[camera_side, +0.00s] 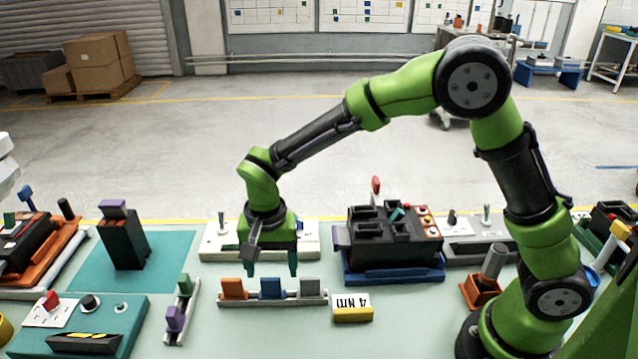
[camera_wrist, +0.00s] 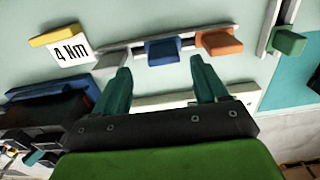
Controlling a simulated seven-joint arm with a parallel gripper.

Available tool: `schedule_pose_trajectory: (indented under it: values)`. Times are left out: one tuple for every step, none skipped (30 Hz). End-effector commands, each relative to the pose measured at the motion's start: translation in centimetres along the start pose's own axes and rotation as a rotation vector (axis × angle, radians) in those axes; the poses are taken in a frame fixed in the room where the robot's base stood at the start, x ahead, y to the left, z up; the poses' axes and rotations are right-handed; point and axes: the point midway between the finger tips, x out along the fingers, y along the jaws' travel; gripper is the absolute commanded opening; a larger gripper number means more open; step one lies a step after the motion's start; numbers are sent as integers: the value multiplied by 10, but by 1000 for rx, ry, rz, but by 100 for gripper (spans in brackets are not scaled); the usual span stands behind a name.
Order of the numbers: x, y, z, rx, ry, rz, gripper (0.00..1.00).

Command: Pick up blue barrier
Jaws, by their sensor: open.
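The blue barrier (camera_side: 271,287) is a small block on a pale rail (camera_side: 255,301), between an orange block (camera_side: 232,287) and a grey block (camera_side: 310,286). In the wrist view the blue barrier (camera_wrist: 163,51) appears just beyond and between my fingertips. My gripper (camera_side: 272,267) points down, open and empty, above and slightly behind the blue barrier in the side view. Its two teal fingers also show in the wrist view (camera_wrist: 160,75), spread apart. They do not appear to touch the barrier.
A yellow block labelled 4 Nm (camera_side: 352,310) lies right of the rail. A second rail with purple and green blocks (camera_side: 177,316) is at left. A black device in a blue tray (camera_side: 393,240) stands behind right. A black box with a purple top (camera_side: 122,240) stands on a teal mat.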

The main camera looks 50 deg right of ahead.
Motion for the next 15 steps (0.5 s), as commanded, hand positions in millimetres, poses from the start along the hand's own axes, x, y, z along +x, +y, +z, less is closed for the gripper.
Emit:
schedule_pose_trajectory:
  values:
    - [8,-1,2,-1,-3,5,72]
    - [13,-2,2,-2,-3,5,72]
    - [20,-3,4,-1,-4,6,72]
    - [24,-5,4,-1,-3,5,72]
    - [29,-5,4,-1,-3,5,72]
    - [34,-5,4,-1,-3,5,72]
    - [37,-5,4,-2,-3,4,72]
    - [40,-5,4,-2,-3,4,72]
    - [43,-5,4,-2,-2,3,72]
    - [44,-5,4,-2,-2,3,72]
    - [45,-5,4,-1,-2,2,72]
    - [46,-5,4,-1,-2,2,72]
    - [46,-5,4,-1,-2,2,72]
    - [46,-5,4,-1,-2,2,72]
    - [45,-5,4,-1,-2,1,72]
